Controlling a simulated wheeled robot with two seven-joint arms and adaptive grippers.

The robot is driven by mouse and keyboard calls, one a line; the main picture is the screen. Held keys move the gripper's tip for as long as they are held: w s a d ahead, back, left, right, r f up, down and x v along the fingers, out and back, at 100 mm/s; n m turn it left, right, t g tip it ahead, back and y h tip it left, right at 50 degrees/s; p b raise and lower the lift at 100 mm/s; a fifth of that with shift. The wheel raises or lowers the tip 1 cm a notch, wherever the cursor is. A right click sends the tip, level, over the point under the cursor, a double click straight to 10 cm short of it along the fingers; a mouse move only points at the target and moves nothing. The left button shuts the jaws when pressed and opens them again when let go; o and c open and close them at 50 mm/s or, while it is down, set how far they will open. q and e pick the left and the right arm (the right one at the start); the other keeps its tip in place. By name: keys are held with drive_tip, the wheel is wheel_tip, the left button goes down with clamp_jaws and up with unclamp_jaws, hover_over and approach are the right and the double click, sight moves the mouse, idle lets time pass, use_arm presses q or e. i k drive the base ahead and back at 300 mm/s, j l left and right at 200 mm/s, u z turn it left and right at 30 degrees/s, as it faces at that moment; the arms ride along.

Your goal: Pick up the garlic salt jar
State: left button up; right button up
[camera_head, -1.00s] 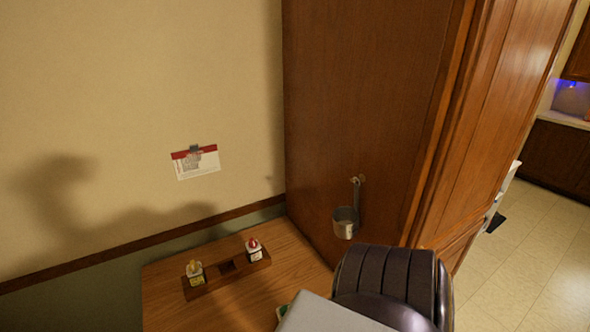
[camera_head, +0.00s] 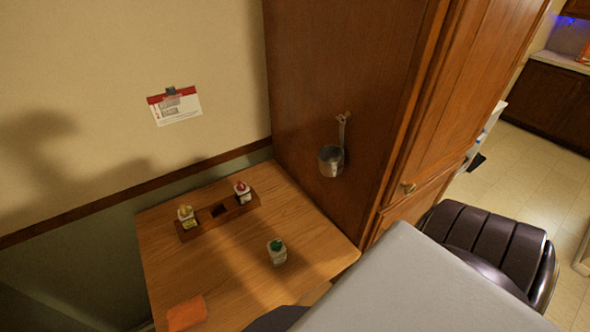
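A small white jar with a green cap (camera_head: 277,251) stands upright on the wooden table (camera_head: 235,255), right of its middle. A jar with a yellow top (camera_head: 187,216) and a jar with a red top (camera_head: 242,191) stand in a low wooden rack (camera_head: 219,212) near the wall. The labels are too small to read, so I cannot tell which jar is garlic salt. Neither of my grippers is in view.
An orange cloth-like item (camera_head: 186,313) lies at the table's front left. A wooden cabinet (camera_head: 345,75) with a hanging metal cup (camera_head: 331,160) borders the table's right side. A grey slab and a dark ribbed shape (camera_head: 490,242) fill the lower right. The rack's middle slot is empty.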

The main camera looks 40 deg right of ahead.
sight(278, 259)
drive_tip(key=z, duration=1.1)
drive_tip(key=k+l+u, duration=0.25)
drive_tip(key=k+l, duration=0.5)
